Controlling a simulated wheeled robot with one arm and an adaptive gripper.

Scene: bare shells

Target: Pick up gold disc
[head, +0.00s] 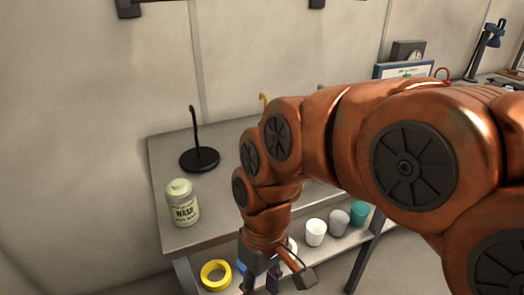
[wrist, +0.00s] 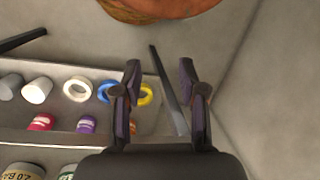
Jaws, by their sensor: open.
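I cannot make out a plain gold disc in either view. The nearest in colour is a yellow ring (head: 216,275), like a tape roll, on the lower shelf in the head view. A yellow ring (wrist: 147,95) also shows in the wrist view, partly hidden behind my left finger. My gripper (wrist: 160,78) is open with nothing between its fingers. In the head view my gripper (head: 262,274) hangs at the table's front edge, to the right of the yellow ring.
The grey table (head: 222,226) bears a pale canister (head: 182,203) and a black stand (head: 199,158). Cups, including a white cup (head: 316,232), stand on the lower shelf. The wrist view shows a white ring (wrist: 77,90), a blue ring (wrist: 106,92) and a red item (wrist: 41,122).

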